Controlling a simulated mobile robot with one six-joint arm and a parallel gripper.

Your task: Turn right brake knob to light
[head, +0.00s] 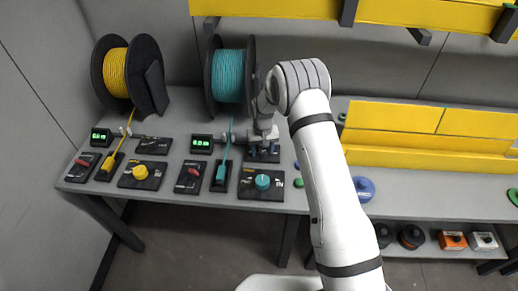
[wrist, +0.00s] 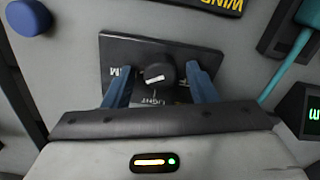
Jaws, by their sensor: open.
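The right brake knob (wrist: 157,75) is black with a white pointer mark and sits on a black panel (wrist: 185,52) in the wrist view. The mark lies nearly level, tilted a little, on the knob's lower part; which end is its tip I cannot tell. The LIGHT label shows below the knob, and a partly covered label ending in M is at its left. My gripper (wrist: 158,71) is open, with one blue finger on each side of the knob and gaps visible. In the head view my gripper (head: 264,148) is over the same panel (head: 274,157), hiding the knob.
A teal spool (head: 229,76) stands behind the gripper. A teal knob panel (head: 262,184) is in front, and a teal cable holder (head: 221,177) is at the left. The yellow station (head: 140,172) is further left. A blue round knob (wrist: 28,17) shows in the wrist view.

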